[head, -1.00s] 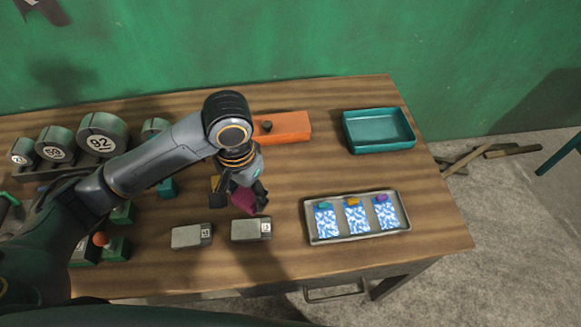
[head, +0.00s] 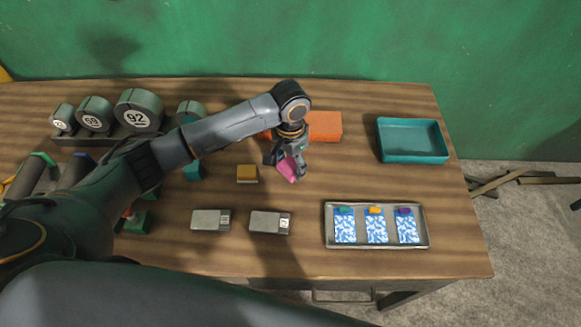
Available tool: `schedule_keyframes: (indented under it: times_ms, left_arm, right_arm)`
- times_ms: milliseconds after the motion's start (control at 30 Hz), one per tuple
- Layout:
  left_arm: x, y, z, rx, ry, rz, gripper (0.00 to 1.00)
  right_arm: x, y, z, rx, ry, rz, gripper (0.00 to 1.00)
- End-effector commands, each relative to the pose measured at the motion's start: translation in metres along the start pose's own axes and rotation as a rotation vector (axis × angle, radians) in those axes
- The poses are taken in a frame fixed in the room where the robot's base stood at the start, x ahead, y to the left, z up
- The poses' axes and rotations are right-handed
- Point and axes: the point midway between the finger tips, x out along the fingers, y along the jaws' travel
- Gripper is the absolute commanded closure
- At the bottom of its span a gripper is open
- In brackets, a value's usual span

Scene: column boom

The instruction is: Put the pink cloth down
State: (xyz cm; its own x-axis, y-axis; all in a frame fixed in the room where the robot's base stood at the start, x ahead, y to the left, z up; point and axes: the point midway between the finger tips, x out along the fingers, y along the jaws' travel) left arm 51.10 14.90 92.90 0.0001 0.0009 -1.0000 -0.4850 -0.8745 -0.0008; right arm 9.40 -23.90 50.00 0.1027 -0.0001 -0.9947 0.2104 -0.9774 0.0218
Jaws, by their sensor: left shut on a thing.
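The pink cloth (head: 287,168) is in my left gripper (head: 288,171), which is shut on it. The gripper holds it over the middle of the wooden table, behind the grey boxes and in front of the orange block. Part of the cloth is hidden by the fingers. I cannot tell whether the cloth touches the table. My right gripper is not in view.
A teal tray (head: 412,159) stands empty at the back right. A metal tray (head: 376,246) holds several blue-patterned packets. Bare wood (head: 345,178) lies right of the gripper.

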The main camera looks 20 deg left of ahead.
Motion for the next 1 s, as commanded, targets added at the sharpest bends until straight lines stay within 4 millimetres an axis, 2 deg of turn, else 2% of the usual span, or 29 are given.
schedule_keyframes:
  times_ms: [333, 733, 767, 833, 1000]
  left_arm:
    - [0.036, -0.004, -0.005, 0.000, 0.001, -0.002, 0.68]
    - [0.042, -0.004, -0.005, -0.001, 0.000, -0.001, 0.68]
    - [0.041, -0.004, -0.005, -0.001, 0.001, -0.001, 0.36]
    - [0.041, -0.004, -0.005, -0.001, 0.001, -0.001, 0.22]
    - [0.041, -0.004, -0.005, -0.001, 0.001, -0.001, 0.20]
  right_arm:
    - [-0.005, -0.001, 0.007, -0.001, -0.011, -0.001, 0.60]
    - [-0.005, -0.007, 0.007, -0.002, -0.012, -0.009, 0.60]
    - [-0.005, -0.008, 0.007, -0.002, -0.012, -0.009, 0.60]
    - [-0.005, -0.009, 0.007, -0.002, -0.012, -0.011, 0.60]
    - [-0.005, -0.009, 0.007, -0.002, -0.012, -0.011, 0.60]
